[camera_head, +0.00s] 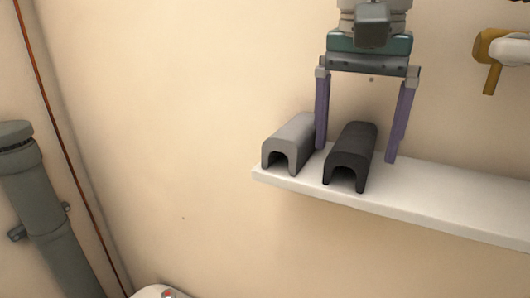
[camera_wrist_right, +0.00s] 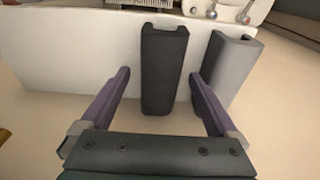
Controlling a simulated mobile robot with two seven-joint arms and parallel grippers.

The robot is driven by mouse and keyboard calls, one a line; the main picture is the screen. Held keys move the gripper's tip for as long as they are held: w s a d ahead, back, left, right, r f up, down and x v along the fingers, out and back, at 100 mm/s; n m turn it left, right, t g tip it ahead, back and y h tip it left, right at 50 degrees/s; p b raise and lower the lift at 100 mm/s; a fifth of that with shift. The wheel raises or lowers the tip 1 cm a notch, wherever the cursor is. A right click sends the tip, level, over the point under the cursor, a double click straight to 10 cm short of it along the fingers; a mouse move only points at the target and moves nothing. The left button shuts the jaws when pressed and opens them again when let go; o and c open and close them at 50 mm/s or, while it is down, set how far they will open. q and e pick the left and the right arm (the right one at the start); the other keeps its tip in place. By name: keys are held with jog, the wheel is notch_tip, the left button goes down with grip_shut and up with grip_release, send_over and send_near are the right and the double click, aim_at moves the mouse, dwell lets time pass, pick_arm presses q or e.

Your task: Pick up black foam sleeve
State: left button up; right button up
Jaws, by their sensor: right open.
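The black foam sleeve (camera_head: 350,157) is a U-shaped channel lying open side down on the white shelf. In the right wrist view the black foam sleeve (camera_wrist_right: 164,68) lies lengthwise between my fingers. My right gripper (camera_head: 356,155) points down from above with its two purple fingers on either side of the sleeve. It is open, with a gap between the sleeve and each finger. The right gripper also shows in the right wrist view (camera_wrist_right: 160,72). My left gripper is not in view.
A grey foam sleeve (camera_head: 289,144) lies left of the black one, close to my gripper's left finger. It also shows in the right wrist view (camera_wrist_right: 229,68). The white shelf (camera_head: 440,193) is clear to the right. A brass valve (camera_head: 489,47) is on the wall at upper right.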

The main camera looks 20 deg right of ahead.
jog(key=shift+f, duration=0.3)
jog(key=c, duration=1.4)
jog(key=shift+r, duration=0.1)
